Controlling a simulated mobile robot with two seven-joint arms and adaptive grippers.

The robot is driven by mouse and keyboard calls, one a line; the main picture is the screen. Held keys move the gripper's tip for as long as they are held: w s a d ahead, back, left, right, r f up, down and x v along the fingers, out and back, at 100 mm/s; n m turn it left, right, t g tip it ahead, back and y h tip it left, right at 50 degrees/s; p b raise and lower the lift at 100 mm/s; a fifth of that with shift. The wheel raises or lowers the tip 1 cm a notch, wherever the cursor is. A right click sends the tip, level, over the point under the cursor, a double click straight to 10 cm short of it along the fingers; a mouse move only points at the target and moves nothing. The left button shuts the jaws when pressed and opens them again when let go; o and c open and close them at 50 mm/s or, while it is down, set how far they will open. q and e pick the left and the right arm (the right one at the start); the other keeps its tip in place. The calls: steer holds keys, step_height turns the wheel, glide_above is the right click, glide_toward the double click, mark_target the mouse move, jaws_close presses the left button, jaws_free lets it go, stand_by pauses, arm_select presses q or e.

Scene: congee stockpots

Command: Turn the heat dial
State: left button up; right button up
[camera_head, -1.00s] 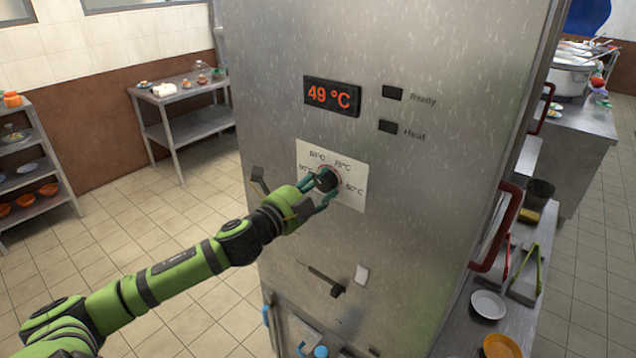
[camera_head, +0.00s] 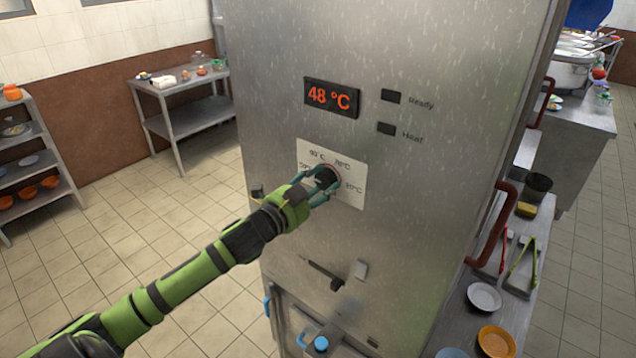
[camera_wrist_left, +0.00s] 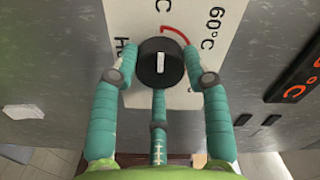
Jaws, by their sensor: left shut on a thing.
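The heat dial (camera_head: 327,178) is a round black knob on a white plate (camera_head: 350,187) with temperature marks, on the front of a tall steel cabinet. In the left wrist view the dial (camera_wrist_left: 160,62) has a white pointer line, and a red arc runs beside it. My left gripper (camera_head: 322,184) is shut on the dial, with teal fingers on both sides of it and a third finger below. A display (camera_head: 332,97) above reads 48 °C. The Ready lamp (camera_head: 391,96) and Heat lamp (camera_head: 387,129) look dark. My right gripper is not in view.
A lever (camera_head: 325,276) and a blue-knobbed tap (camera_head: 320,344) stick out lower on the cabinet. A counter with bowls and tongs (camera_head: 523,265) stands at right. Floor at left is open.

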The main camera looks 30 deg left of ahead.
arm_select(q)
steer(key=shift+d, duration=0.15)
steer(key=o, duration=0.9)
steer(key=shift+o, duration=1.3)
steer(key=shift+w+d, duration=0.1)
steer(key=shift+s, duration=0.3)
steer(key=s+a, duration=0.1)
steer(key=s, duration=1)
steer(key=shift+s, duration=0.25)
